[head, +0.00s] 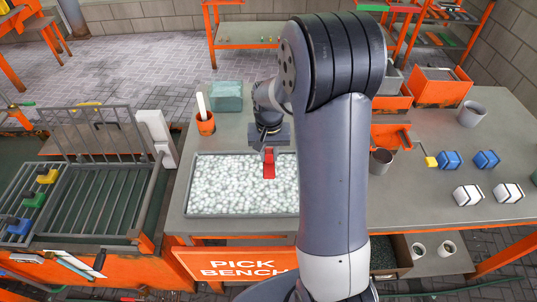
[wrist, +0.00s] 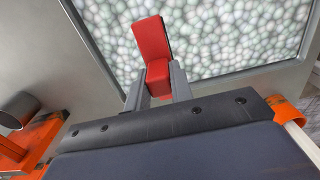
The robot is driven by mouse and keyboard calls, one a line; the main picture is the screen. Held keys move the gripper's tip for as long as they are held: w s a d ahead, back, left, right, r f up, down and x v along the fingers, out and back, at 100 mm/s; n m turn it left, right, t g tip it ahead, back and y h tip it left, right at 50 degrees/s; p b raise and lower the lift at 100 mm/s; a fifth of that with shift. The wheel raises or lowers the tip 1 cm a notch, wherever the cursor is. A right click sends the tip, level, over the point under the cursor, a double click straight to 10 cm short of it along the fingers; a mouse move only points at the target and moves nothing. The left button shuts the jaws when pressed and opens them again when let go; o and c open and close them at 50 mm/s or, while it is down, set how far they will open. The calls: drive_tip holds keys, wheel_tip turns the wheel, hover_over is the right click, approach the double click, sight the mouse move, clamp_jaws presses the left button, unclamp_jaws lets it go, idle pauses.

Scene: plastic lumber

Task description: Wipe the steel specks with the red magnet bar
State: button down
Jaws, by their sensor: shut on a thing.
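My gripper (head: 268,150) is shut on the red magnet bar (head: 268,168), which hangs over the back right part of a grey tray (head: 242,215) on the bench. In the wrist view the red magnet bar (wrist: 152,40) sticks out from between the two grey fingers of my gripper (wrist: 158,82). The tray is filled with whitish-green pellets (head: 230,190). I cannot make out steel specks among the pellets, and I cannot tell whether the bar touches them. My arm hides the tray's right end.
An orange pot (head: 205,124) with a white stick and a green translucent box (head: 227,96) stand behind the tray. A grey cup (head: 381,161), blue blocks (head: 449,160) and white blocks (head: 467,195) are to the right. A metal rack (head: 100,200) stands left.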

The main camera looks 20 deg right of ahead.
drive_tip(key=shift+r+p, duration=0.85)
drive_tip(key=shift+r, duration=0.75)
drive_tip(key=shift+f, duration=0.1)
